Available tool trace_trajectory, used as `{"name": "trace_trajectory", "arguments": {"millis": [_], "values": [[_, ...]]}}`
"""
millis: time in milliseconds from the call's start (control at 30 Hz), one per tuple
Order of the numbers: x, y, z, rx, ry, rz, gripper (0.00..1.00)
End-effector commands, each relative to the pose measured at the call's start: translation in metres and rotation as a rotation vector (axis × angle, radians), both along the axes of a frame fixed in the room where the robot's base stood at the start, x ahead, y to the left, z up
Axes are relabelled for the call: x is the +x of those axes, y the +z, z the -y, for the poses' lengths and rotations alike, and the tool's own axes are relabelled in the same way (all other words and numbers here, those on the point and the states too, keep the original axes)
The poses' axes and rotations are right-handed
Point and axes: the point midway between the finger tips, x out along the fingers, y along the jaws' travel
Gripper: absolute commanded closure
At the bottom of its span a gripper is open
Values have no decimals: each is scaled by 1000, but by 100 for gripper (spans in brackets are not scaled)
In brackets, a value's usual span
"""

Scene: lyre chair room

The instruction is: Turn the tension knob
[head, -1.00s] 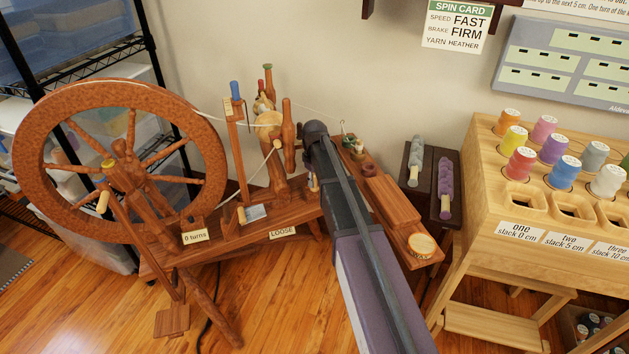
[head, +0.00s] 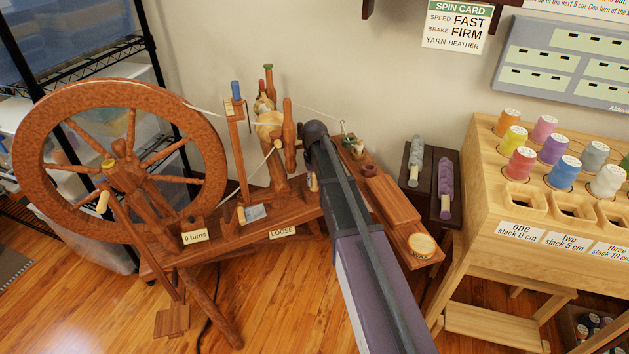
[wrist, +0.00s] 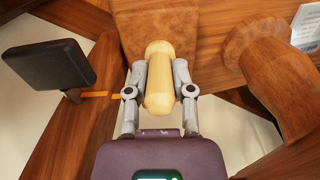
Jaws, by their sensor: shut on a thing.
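The tension knob (wrist: 161,95) is a pale, rounded wooden peg, seen in the wrist view standing out from a brown wooden part. My gripper (wrist: 160,72) is shut on it, one finger against each side. In the head view my own arm covers the gripper and most of that spot. The spinning wheel (head: 30,150) stands at left with its big spoked wheel and a long bench. A label on the bench reads LOOSE (head: 283,232), and another reads 0 turns (head: 195,237).
A spin card (head: 457,27) on the wall reads speed FAST, brake FIRM, yarn HEATHER. A spool rack (head: 490,180) with coloured spools stands at right. A dark flat block (wrist: 48,65) sits left of my gripper, and a brown turned post (wrist: 285,90) right.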

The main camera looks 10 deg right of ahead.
Motion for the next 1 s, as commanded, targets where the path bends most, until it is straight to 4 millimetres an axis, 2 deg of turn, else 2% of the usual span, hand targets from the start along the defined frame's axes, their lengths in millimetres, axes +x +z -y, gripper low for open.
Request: {"name": "trace_trajectory", "arguments": {"millis": [400, 433, 533, 1000], "values": [[-1, 0, 0, 0, -15, -1, 100], [-1, 0, 0, 0, -15, -1, 66], [-1, 0, 0, 0, -15, -1, 36], [0, 0, 0, 0, -9, 0, 35]]}}
